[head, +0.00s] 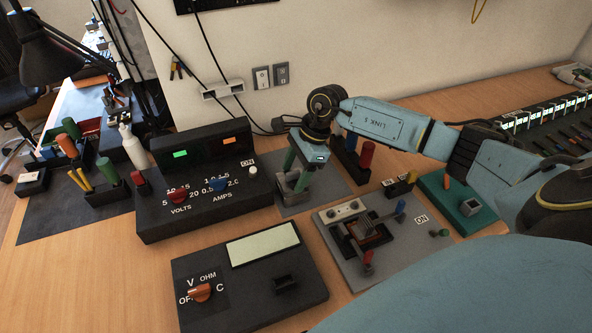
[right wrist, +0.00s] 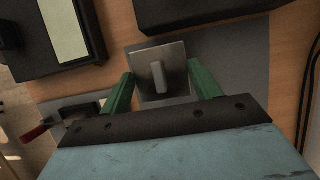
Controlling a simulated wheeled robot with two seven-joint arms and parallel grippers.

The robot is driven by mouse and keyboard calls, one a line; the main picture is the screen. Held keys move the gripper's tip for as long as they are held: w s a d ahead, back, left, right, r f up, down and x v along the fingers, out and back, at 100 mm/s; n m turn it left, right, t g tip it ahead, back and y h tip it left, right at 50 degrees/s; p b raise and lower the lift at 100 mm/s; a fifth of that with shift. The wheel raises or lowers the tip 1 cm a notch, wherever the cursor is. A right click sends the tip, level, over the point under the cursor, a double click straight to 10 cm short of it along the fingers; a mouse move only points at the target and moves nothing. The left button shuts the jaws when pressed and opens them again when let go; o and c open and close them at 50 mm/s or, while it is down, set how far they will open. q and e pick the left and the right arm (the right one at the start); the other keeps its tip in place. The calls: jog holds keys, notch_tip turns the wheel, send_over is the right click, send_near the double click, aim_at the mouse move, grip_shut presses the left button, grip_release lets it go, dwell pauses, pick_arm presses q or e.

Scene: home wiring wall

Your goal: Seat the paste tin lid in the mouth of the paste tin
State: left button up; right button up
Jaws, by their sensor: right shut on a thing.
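My right gripper (head: 296,172) points down over the grey mat, its two green fingers apart with a grey metal piece between them. In the right wrist view, the green fingers (right wrist: 162,78) bear on the two sides of a square grey plate with a raised bar on top, which looks like the paste tin lid (right wrist: 142,60). In the head view a grey boxy piece, likely the paste tin (head: 289,198), shows at and under the fingertips. The fingers partly hide it. I cannot tell whether the lid is in the mouth or above it. My left gripper is not in view.
A black power supply (head: 210,213) stands left of the gripper. A meter (head: 250,290) lies in front, and a grey switch fixture (head: 340,250) is to the front right. A dark holder with red and blue pegs (head: 352,165) stands close on the right. Some grey mat (head: 325,190) is bare.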

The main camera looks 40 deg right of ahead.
jog(key=shift+f, duration=0.2)
jog(key=shift+d+f+b, duration=0.25)
jog(key=shift+f+b, duration=0.45)
jog(key=shift+f, duration=0.1)
jog(key=shift+s, duration=0.1)
jog(key=shift+r, duration=0.25)
jog(key=shift+a, duration=0.35)
dwell(1.3)
